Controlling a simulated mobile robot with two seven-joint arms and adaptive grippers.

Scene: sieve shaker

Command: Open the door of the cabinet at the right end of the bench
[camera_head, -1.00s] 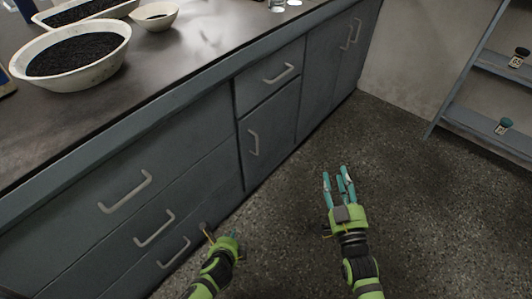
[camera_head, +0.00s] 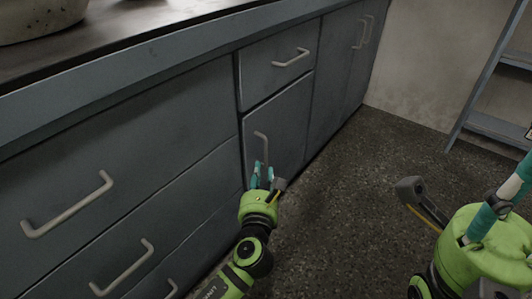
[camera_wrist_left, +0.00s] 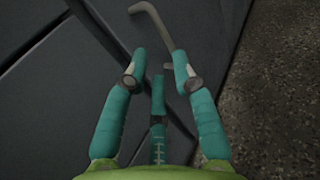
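The bench front is grey-blue. One cabinet door (camera_head: 285,125), below a drawer, has an upright bar handle (camera_head: 262,148). Farther right, toward the bench's end, are tall doors (camera_head: 338,75) with two upright handles (camera_head: 360,35) side by side; all look shut. My left gripper (camera_head: 262,175) is at the lower end of the single door's handle. In the left wrist view its fingers (camera_wrist_left: 160,72) are spread, with the bar handle (camera_wrist_left: 157,28) just beyond the tips; contact is unclear. My right gripper (camera_head: 505,200) is large at the right edge, partly cut off, away from the bench.
Drawers with bar handles (camera_head: 68,205) fill the bench front at left. A drawer (camera_head: 280,60) sits above the single door. A pale bowl (camera_head: 35,22) stands on the bench top. A grey shelf rack (camera_head: 490,125) stands at right. The speckled floor (camera_head: 340,220) between is clear.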

